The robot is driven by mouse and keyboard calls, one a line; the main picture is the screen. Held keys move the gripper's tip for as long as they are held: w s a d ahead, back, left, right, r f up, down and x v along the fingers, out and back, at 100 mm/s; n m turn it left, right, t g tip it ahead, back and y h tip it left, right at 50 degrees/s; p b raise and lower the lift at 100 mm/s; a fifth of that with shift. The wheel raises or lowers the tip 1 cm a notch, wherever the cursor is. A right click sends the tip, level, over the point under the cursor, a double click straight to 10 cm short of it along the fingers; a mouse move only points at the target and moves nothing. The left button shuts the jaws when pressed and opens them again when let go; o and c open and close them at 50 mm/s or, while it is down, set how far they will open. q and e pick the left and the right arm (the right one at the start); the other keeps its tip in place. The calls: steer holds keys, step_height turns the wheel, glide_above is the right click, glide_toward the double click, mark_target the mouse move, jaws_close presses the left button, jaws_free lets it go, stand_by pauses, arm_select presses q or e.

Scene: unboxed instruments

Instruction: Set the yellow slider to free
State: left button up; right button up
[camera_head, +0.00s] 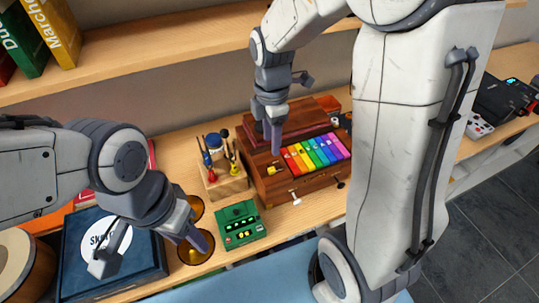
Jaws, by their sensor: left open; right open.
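A brown wooden instrument box (308,187) stands on the shelf, with a row of rainbow-coloured keys (316,153) on its top. A small yellow piece (272,170), which looks like the yellow slider, sits on the box's top left of the keys. Its exact setting and any "free" label are too small to read. My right gripper (276,150) points down just above the yellow piece and seems apart from it. It is open, with its fingers seen nearly edge-on. My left gripper (200,241) is open and empty, low at the left, over brown round discs.
A green device (240,225) with lit buttons stands in front of the box. A wooden holder (225,184) with coloured tools stands left of it. A dark blue case (72,254) lies at the left.

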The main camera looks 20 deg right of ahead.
mark_target(272, 169)
step_height(272, 169, down, 10)
steer(key=shift+f+p, duration=0.15)
steer(key=shift+p, duration=0.7)
jaws_close()
stand_by(1.0)
